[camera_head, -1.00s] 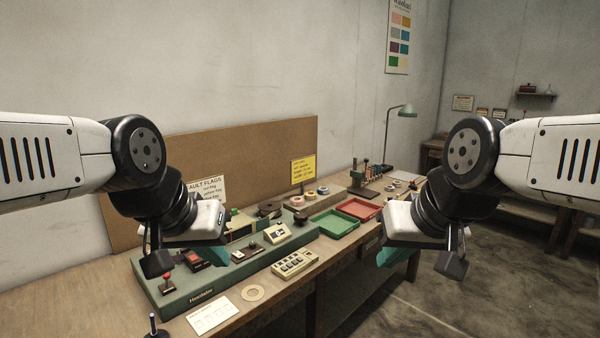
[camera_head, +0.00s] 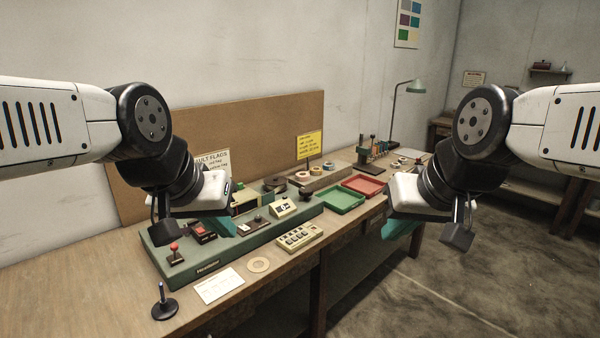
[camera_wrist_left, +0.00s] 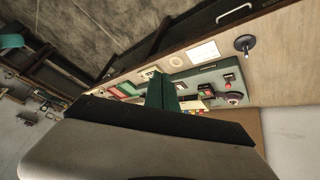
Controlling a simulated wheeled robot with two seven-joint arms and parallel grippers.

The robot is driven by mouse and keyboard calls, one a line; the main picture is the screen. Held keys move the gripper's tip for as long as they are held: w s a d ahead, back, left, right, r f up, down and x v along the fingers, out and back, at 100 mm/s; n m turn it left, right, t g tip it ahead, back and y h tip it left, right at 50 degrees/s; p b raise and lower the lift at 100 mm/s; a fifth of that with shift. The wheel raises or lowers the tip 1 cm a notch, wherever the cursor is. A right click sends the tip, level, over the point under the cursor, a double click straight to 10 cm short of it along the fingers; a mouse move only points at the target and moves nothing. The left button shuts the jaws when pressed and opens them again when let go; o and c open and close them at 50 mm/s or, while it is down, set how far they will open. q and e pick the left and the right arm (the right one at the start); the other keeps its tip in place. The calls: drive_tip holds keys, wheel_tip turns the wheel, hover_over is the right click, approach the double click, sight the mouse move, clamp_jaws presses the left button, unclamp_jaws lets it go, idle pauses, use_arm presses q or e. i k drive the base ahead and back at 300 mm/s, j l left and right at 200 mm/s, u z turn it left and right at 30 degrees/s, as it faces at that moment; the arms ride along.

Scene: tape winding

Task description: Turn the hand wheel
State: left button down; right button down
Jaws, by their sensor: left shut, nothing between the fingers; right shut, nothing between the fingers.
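The green winding machine (camera_head: 160,258) lies along the bench, with a red-knobbed lever (camera_head: 174,252), a red switch (camera_head: 203,233) and small panels on it. No hand wheel shows clearly in the head view; my left gripper and wrist cover part of the machine. In the left wrist view a dark round part (camera_wrist_left: 236,97), possibly the hand wheel, sits beside the red controls. My left gripper (camera_head: 222,228) is shut and empty, in front of the machine in the head view. My right gripper (camera_head: 398,228) is shut and empty, right of the bench's trays.
A black stand with an upright pin (camera_head: 164,304), a white card (camera_head: 219,285), a tan ring (camera_head: 258,265) and a keypad (camera_head: 299,236) lie along the front. Green (camera_head: 340,201) and red (camera_head: 362,185) trays stand farther back. The bench's near left is clear.

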sight(306, 191)
drive_tip(key=i+j+z, duration=0.2)
drive_tip(key=i, duration=0.3)
drive_tip(key=i+z, duration=0.2)
drive_tip(key=i, duration=0.25)
